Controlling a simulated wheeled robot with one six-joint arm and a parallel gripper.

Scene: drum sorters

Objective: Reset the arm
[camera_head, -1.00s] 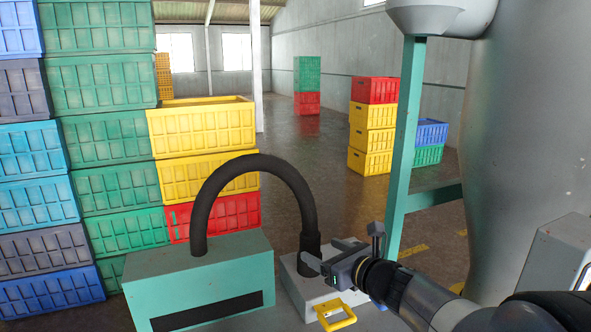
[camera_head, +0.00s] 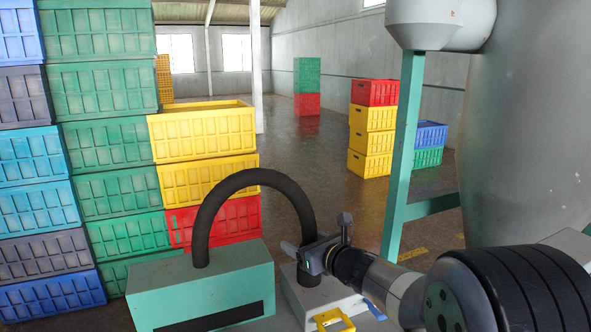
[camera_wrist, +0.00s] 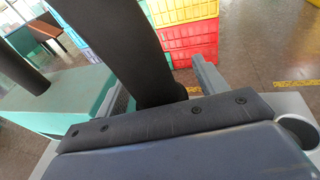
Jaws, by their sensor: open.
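My gripper (camera_head: 291,249) is at the lower middle of the head view, pointing left, beside the right foot of a thick black hose (camera_head: 243,177). In the wrist view my gripper (camera_wrist: 163,88) has its two fingers spread apart, with the black hose (camera_wrist: 120,40) rising between or just beyond them. I cannot tell if a finger touches the hose. Nothing is held in the jaws. My arm comes in from the lower right.
The hose joins a green box (camera_head: 215,285) to a pale unit with a yellow handle (camera_head: 333,320) and a blue handle (camera_head: 375,309). Crate stacks (camera_head: 105,145) stand left. A green post (camera_head: 402,150) and a grey tank (camera_head: 520,150) stand right.

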